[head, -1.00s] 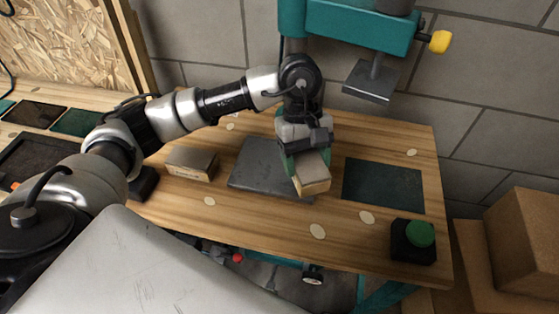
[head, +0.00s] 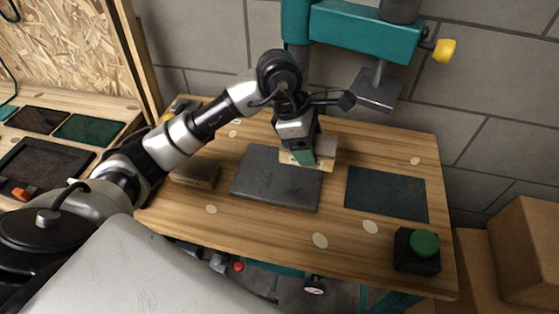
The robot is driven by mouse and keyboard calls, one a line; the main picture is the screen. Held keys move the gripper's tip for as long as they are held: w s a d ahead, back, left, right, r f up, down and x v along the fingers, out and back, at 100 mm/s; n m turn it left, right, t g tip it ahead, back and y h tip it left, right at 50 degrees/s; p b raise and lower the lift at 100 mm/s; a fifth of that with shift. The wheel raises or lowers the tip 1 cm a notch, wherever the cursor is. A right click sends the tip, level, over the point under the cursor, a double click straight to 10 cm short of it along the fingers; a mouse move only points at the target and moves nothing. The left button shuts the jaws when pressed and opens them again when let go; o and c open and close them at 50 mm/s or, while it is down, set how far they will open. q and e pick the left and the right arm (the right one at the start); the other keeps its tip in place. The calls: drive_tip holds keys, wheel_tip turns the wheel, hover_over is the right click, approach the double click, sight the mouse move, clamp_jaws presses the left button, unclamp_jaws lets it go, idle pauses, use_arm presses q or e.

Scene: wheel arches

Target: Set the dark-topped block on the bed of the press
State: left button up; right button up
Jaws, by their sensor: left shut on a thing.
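My left gripper (head: 303,156) is shut on a pale-sided block (head: 327,150), partly hidden by the fingers. The block's top is mostly covered, so its shade is hard to tell. The held block is at the far right edge of a dark grey plate (head: 262,187), which looks like the bed of the press; I cannot tell whether it touches the plate. A second block (head: 197,172), with a dark grey-brown top, lies on the table left of the plate. The teal press (head: 365,32) stands behind, its ram plate (head: 375,91) raised. My right gripper is not in view.
A dark teal mat (head: 387,194) lies bare right of the plate. A green push button (head: 424,243) sits on a black box at the front right corner. Cardboard boxes (head: 528,245) stand right of the wooden table (head: 265,232). Trays lie at far left.

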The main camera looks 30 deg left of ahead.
use_arm(q)
drive_tip(key=a+f, duration=0.1)
drive_tip(key=a, duration=0.1)
drive_tip(key=a+f, duration=0.1)
drive_tip(key=a, duration=0.1)
drive_tip(key=s+a+f, duration=0.1)
drive_tip(key=a, duration=0.1)
drive_tip(key=shift+s+a+f+p, duration=0.1)
drive_tip(key=shift+f+p, duration=0.2)
drive_tip(key=shift+f, duration=0.1)
drive_tip(key=shift+f+p, duration=0.3)
drive_tip(key=shift+f, duration=1.7)
drive_tip(key=shift+f, duration=0.15)
drive_tip(key=o, duration=1)
drive_tip(key=b+v, duration=0.1)
drive_tip(key=v, duration=1.1)
